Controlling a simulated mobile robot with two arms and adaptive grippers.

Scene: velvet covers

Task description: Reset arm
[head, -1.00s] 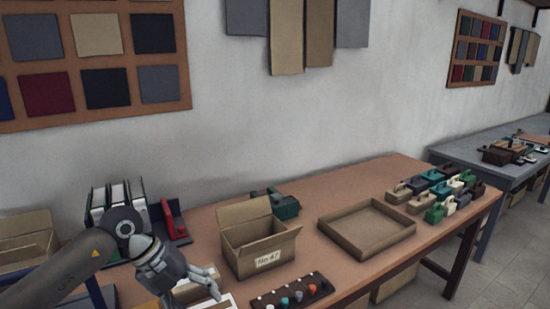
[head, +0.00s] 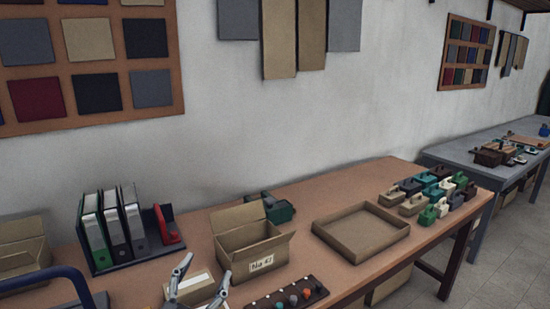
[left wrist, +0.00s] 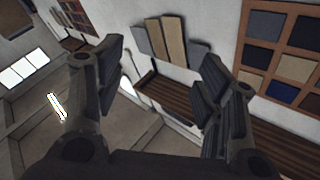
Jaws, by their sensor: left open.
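My left gripper (head: 200,284) shows at the bottom of the head view, low in front of the table's near edge, with its fingers pointing up. The left wrist view also shows its two fingers (left wrist: 160,90) spread wide with nothing between them. That view looks out at the wall, the fabric samples and the room, tilted. My right gripper is in neither view.
An open cardboard box (head: 250,245) stands on the brown table (head: 300,200). A shallow tray (head: 360,232) and several small coloured boxes (head: 430,192) sit to its right. Binders (head: 115,225) stand at left. A knob strip (head: 290,297) lies at the front.

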